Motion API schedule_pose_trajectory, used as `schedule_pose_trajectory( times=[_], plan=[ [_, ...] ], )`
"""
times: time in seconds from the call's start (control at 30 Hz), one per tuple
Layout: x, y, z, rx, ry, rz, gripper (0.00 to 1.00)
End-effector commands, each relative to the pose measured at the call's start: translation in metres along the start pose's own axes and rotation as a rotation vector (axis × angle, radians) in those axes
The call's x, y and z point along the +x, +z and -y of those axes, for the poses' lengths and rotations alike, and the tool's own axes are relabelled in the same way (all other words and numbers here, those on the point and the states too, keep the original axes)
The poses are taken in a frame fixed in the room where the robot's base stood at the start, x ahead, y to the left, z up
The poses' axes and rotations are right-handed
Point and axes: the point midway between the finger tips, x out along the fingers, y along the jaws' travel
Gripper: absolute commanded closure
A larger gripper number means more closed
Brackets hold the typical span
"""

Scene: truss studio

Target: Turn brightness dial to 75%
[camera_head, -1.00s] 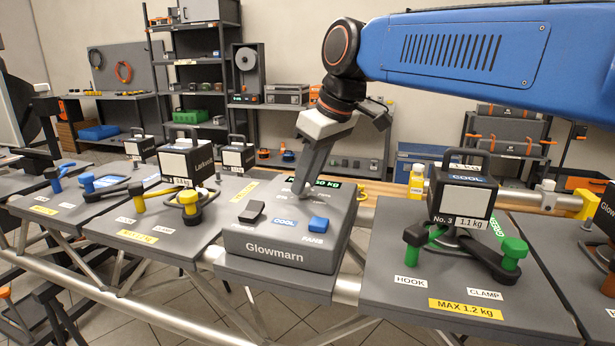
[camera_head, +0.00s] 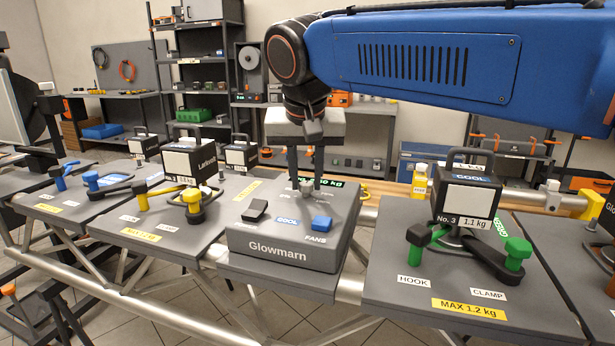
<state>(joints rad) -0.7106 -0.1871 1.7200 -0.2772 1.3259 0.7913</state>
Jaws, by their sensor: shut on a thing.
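The grey Glowmarn box (camera_head: 290,240) sits on the truss bench in the middle of the view. A small grey dial (camera_head: 306,188) stands on its top near the back. My gripper (camera_head: 306,180) points down from above and is shut on the dial, with one finger on each side. The dial's markings and pointer are mostly hidden by the fingers.
A yellow bottle (camera_head: 419,181) stands behind.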

Motion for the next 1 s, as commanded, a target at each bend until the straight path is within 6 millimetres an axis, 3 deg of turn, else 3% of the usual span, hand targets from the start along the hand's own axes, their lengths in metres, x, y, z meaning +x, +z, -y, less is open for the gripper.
schedule_pose_trajectory(
  times=[1.0],
  plan=[
    [0.0026,-0.0033,0.0084,0.841,0.351,0.003,0.97]
  ],
)
